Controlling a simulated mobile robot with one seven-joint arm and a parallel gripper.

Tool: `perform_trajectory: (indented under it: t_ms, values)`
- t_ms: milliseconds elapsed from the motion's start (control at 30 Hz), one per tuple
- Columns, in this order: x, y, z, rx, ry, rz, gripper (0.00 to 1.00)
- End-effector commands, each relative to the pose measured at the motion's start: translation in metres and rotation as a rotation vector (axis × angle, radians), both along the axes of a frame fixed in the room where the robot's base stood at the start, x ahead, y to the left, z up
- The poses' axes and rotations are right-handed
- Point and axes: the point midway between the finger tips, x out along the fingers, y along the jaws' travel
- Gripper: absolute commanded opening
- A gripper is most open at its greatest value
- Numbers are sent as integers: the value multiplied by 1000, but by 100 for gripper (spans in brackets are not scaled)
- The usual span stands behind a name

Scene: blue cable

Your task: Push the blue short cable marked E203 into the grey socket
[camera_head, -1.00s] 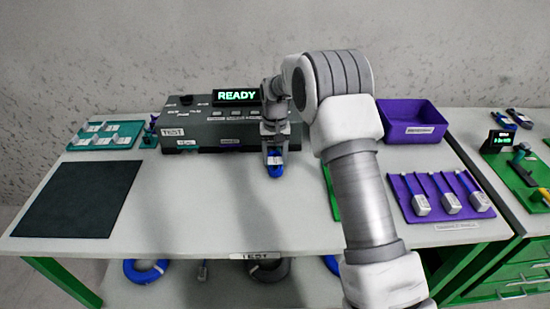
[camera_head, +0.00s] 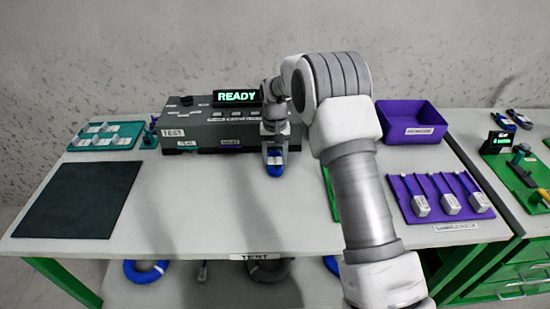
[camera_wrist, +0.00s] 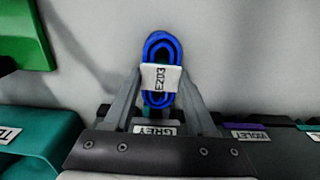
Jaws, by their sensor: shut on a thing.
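The blue short cable (camera_wrist: 161,48) is a small coiled bundle with a white tag (camera_wrist: 161,78) that reads E203. My gripper (camera_head: 274,158) is shut on it; in the wrist view the fingers (camera_wrist: 160,98) close on the bundle from both sides. In the head view the cable (camera_head: 275,169) is at the fingertips, in front of the dark grey tester box (camera_head: 205,139). In the wrist view a GREY label (camera_wrist: 156,130) shows just beyond the fingers. The grey socket itself is hidden behind my gripper, so I cannot tell whether the cable touches it.
The tester's display (camera_head: 237,97) reads READY. A dark mat (camera_head: 80,200) and a teal tray (camera_head: 105,137) lie to the left. A purple bin (camera_head: 412,122) and a purple rack with grey-headed cables (camera_head: 437,198) stand to the right. The table's front middle is clear.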

Motion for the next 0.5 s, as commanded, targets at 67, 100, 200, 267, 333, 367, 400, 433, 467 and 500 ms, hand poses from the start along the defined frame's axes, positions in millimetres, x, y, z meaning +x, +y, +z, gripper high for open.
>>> perform_trajectory:
  t_ms: [67, 100, 200, 267, 333, 367, 400, 433, 467, 500]
  values:
    - [2, 0, 0, 0, 0, 0, 0]
    - [3, 0, 1, 0, 0, 0, 0]
    - [5, 0, 1, 0, 0, 0, 0]
    - [6, 0, 0, 0, 1, 0, 0]
    - [7, 0, 0, 0, 1, 0, 0]
    - [8, 0, 0, 0, 0, 0, 0]
    - [9, 0, 0, 0, -1, 0, 0]
    - [10, 0, 1, 0, -2, 0, 0]
    - [11, 0, 1, 0, -2, -1, 0]
    - [12, 0, 1, 0, -3, 0, 0]
